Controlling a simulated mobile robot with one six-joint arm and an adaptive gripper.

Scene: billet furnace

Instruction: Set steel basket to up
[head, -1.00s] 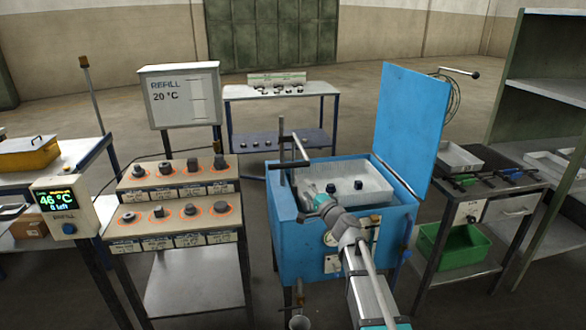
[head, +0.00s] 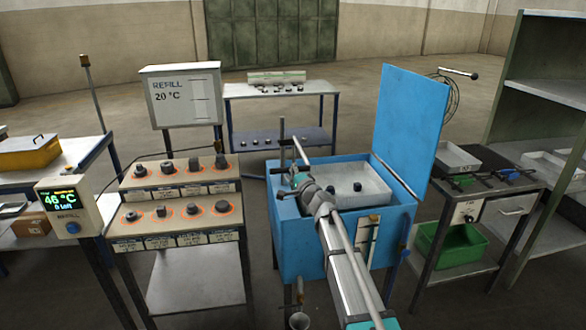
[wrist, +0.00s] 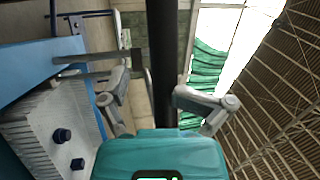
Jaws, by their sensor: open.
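The steel basket (head: 369,178) is a pale grey box with dark pieces in it, inside the open blue tank (head: 300,232); its side also shows at lower left in the wrist view (wrist: 30,135). A dark upright post (head: 282,130) with a lever bar (head: 301,152) stands at the tank's left side. My gripper (head: 298,180) is at this bar, over the left part of the tank, and partly hides it. In the wrist view my gripper (wrist: 152,88) is open, with a dark bar (wrist: 162,50) passing between its fingers. I cannot tell whether they touch it.
The tank's blue lid (head: 404,125) stands open at the right. A rack of dark parts (head: 178,200) and a temperature display (head: 68,205) are at the left. A tool table (head: 485,195) with a green bin (head: 452,247) is at the right.

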